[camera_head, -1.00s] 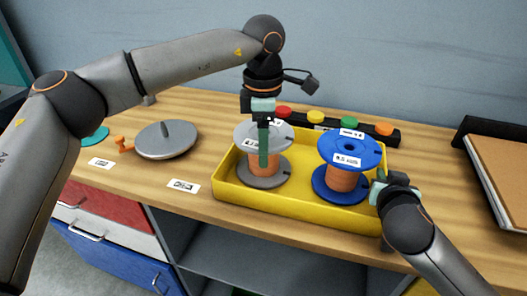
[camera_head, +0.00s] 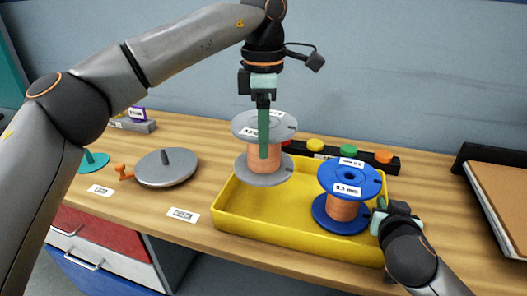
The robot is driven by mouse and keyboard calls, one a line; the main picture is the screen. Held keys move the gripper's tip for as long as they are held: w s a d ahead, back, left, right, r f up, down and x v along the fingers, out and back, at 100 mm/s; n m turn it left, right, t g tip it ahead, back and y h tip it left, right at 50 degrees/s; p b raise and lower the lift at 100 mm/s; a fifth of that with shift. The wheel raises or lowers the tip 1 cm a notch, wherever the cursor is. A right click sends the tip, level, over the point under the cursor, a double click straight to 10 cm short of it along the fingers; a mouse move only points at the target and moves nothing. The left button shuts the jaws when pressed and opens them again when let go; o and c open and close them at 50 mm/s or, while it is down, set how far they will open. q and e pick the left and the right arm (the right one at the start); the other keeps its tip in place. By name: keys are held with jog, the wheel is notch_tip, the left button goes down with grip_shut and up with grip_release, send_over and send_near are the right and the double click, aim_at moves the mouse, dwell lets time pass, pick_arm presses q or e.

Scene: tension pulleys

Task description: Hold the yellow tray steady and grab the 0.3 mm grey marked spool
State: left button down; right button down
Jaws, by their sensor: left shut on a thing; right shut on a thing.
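The grey spool (camera_head: 264,172) with copper-coloured wire is lifted above the left part of the yellow tray (camera_head: 262,229). My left gripper (camera_head: 263,135) reaches down from above and is shut on the grey spool; its finger covers part of the label, which I cannot read fully. The blue spool (camera_head: 341,212), labelled 0.5 mm, stands upright in the right part of the tray. My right gripper (camera_head: 382,214) is at the tray's right wall and is shut on it.
A black rack (camera_head: 390,168) with red, yellow, green and orange round pieces stands behind the tray. A grey disc with a peg (camera_head: 167,167) lies to the left, near an orange piece (camera_head: 123,144) and a teal one (camera_head: 93,162). A cardboard-coloured panel (camera_head: 508,190) is at right.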

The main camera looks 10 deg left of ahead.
pick_arm(q)
jog(key=shift+r, duration=0.4)
pick_arm(e)
jog(key=c, duration=0.9)
grip_release()
